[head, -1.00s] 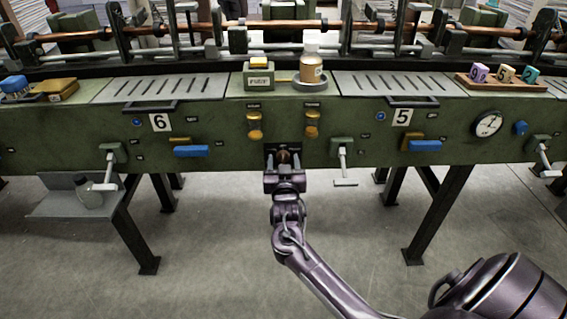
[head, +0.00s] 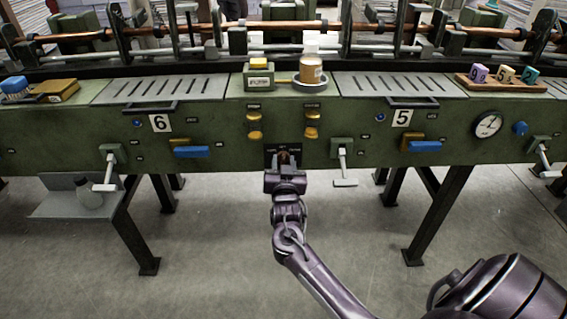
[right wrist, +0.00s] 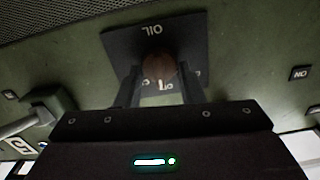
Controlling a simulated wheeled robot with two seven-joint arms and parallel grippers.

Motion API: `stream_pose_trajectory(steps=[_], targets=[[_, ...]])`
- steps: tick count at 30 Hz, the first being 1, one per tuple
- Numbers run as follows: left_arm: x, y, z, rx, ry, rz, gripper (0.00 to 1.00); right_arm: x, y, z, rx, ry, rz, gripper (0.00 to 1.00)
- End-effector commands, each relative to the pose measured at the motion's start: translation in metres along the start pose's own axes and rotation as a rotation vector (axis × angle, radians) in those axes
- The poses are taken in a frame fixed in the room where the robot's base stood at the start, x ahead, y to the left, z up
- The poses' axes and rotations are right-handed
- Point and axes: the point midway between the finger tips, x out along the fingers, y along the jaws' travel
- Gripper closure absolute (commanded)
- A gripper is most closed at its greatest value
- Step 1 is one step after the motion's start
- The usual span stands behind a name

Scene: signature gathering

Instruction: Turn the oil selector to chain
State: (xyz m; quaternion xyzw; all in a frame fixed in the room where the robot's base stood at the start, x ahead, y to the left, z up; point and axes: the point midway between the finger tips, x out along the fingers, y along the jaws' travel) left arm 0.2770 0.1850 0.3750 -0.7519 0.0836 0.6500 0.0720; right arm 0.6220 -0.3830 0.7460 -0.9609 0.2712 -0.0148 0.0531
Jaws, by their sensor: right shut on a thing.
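The oil selector is a brown round knob (right wrist: 158,68) on a dark square plate (right wrist: 120,45) marked OIL, on the green front panel. Pale lettering near the fingers is partly covered, so the knob's setting cannot be read. My left gripper is not in view.
A grey lever (head: 343,165) hangs just right of the selector, and another lever (head: 106,170) is further left. Blue handles (head: 191,152) stick out of the panel. The floor below is clear between the machine's legs.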

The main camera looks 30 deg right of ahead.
Motion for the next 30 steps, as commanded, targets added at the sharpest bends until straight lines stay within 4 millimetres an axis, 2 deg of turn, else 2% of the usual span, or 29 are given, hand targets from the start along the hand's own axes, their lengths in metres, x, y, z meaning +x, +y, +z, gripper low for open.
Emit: stream_pose_trajectory(steps=[18, 30], targets=[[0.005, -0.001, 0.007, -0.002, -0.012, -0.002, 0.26, 0.0, 0.002, 0.001, 0.526, -0.001, 0.002, 0.88], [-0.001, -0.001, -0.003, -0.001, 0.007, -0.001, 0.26, 0.0, 0.003, 0.001, 0.736, 0.0, 0.001, 0.88]])
